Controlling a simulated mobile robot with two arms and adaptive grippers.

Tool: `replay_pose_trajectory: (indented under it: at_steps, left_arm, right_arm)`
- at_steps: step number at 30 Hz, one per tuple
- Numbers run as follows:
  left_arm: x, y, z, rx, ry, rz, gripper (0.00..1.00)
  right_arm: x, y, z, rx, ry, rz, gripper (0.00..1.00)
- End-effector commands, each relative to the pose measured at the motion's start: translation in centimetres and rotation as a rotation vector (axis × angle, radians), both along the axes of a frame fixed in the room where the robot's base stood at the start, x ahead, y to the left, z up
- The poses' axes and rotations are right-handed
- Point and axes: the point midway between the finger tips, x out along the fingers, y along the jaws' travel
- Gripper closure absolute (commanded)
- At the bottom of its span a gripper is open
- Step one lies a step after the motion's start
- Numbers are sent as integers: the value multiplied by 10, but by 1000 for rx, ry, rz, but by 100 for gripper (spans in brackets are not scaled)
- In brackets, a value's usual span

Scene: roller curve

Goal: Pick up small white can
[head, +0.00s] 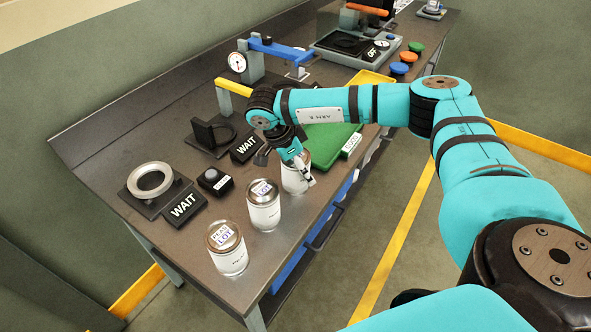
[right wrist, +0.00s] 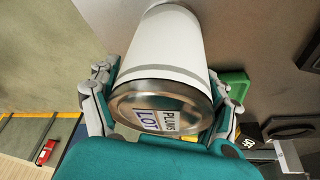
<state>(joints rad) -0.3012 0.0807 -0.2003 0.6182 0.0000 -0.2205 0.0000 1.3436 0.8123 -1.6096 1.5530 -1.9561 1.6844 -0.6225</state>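Three small white cans with metal lids stand in a row along the front edge of the bench. The nearest can (head: 228,258) and the middle can (head: 264,214) stand free. My right gripper (head: 301,172) is down at the third can (head: 291,184), the farthest of the row. In the right wrist view, my right gripper (right wrist: 162,72) has a finger on each side of that white can (right wrist: 162,45), whose lid label reads PLUMS LOT. Whether the fingers press on it is unclear. My left gripper is out of view.
A green tray (head: 326,150) lies just behind the third can. Two WAIT signs (head: 184,205), a ring fixture (head: 150,181) and a small black button box (head: 213,180) stand farther back. A blue and yellow gauge fixture (head: 237,66) stands beyond.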

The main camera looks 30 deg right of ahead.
Motion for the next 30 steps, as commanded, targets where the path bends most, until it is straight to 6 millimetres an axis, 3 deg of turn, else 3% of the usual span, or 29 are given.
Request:
replay_pose_trajectory:
  at_steps: [1,10,22,30]
  left_arm:
    - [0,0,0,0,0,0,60]
    - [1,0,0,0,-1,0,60]
    - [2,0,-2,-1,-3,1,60]
    - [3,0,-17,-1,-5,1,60]
  right_arm:
    - [0,0,0,0,0,0,37]
    - [0,0,0,0,1,1,77]
    - [1,0,6,0,-3,0,77]
    - [1,0,53,2,-7,0,77]
